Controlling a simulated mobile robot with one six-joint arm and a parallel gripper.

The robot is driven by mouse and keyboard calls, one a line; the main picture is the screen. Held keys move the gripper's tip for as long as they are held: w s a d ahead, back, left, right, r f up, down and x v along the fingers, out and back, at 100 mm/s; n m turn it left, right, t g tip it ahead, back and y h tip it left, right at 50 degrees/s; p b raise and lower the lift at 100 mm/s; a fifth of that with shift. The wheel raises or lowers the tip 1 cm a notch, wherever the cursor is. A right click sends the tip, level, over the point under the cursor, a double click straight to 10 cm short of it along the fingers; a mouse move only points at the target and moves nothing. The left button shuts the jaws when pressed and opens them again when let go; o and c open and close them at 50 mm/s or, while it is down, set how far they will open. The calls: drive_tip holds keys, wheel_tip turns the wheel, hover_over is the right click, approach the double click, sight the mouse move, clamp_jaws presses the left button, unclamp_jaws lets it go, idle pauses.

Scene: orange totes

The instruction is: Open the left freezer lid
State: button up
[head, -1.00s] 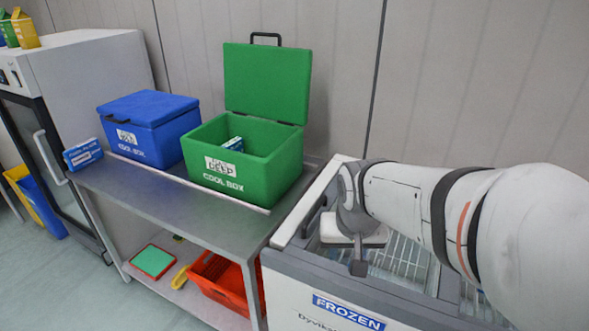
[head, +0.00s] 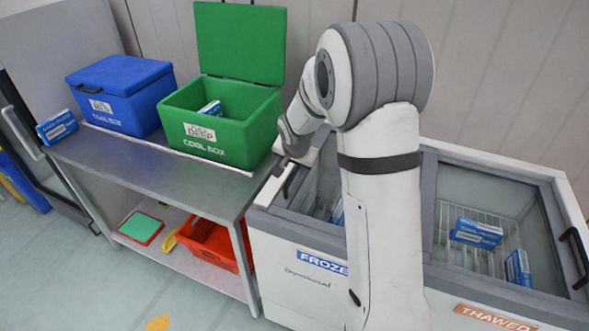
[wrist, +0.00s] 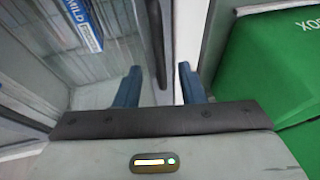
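The chest freezer's left lid (head: 312,190), above the FROZEN label (head: 323,263), is a grey-framed glass panel that looks closed. My arm hides much of it. Its dark handle (head: 290,186) is at the left end. My gripper (head: 288,160) is at that end, by the handle. In the wrist view my gripper (wrist: 157,88) has its two blue-grey fingers apart. The dark handle (wrist: 157,40) and a pale freezer edge show in the gap between them. I cannot tell whether a finger touches the handle.
An open green cool box (head: 225,135) stands on the steel table (head: 100,160), close left of my gripper. A closed blue cool box (head: 120,90) is farther left. The freezer's right lid (head: 490,215), above the THAWED label (head: 495,318), covers blue packets (head: 476,233).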

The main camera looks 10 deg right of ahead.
sight(294, 173)
drive_tip(key=shift+x, duration=2.35)
clamp_jaws()
drive_tip(key=shift+r, duration=0.1)
